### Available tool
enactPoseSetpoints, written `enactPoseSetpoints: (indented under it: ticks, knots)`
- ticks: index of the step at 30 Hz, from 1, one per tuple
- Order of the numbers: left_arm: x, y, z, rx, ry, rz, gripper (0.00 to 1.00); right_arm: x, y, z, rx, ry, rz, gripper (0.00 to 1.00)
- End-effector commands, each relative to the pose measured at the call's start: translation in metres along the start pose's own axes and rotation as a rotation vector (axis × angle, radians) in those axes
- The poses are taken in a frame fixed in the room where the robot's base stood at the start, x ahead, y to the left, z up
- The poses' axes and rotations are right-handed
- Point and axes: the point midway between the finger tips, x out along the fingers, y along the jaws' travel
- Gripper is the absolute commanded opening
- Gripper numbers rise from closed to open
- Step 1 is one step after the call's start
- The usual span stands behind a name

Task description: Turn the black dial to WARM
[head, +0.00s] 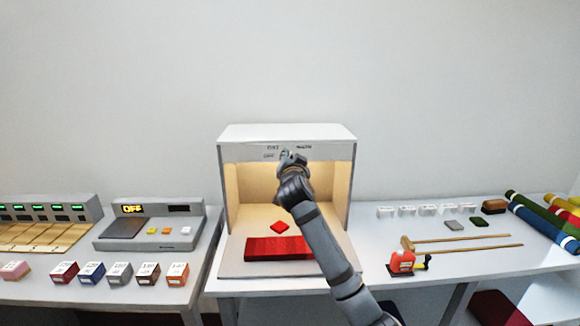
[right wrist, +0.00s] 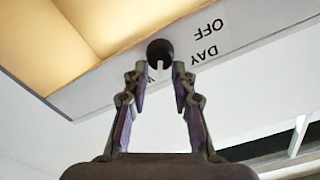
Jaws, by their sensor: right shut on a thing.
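The black dial (right wrist: 160,50) is on the front top strip of a white light booth (head: 240,133). My right gripper (right wrist: 160,70) has its fingertips on either side of the dial and is shut on it. The dial's white mark points down in the right wrist view, where the panel shows upside down. The OFF and DAY labels read to the right there. In the head view, my right gripper (head: 291,160) covers the dial, with WARM lettering to its upper right. The booth's inside glows yellowish. My left gripper is not in view.
A red block (head: 265,248) and a red swatch (head: 280,226) lie in the booth. A grey device (head: 150,240) reading OFF stands left, with several small boxes in front. Tools, swatches and fabric rolls (head: 545,220) lie on the right. Space above the booth is clear.

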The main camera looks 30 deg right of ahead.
Motion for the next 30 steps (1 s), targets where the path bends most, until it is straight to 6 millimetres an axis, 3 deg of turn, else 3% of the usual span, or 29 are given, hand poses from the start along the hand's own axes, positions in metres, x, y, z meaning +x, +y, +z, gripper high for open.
enactPoseSetpoints:
  ticks: [6, 21, 22, 27, 30]
  knots:
    - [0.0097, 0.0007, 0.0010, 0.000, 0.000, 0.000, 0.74, 0.0001, 0.0018, 0.0016, 0.056, -0.002, 0.001, 0.00]
    - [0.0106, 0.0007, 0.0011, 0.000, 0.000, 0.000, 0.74, 0.0001, 0.0013, 0.0005, 0.073, -0.002, 0.001, 0.00]
    - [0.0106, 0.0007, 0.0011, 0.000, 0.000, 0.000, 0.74, 0.0001, 0.0014, 0.0005, 0.073, -0.002, 0.001, 0.27]
    - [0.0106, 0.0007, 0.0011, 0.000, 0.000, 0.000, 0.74, 0.0001, 0.0013, 0.0004, 0.072, -0.001, 0.001, 0.48]
    - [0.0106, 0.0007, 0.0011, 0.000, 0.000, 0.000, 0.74, 0.0001, 0.0012, 0.0003, 0.072, -0.001, 0.001, 0.48]
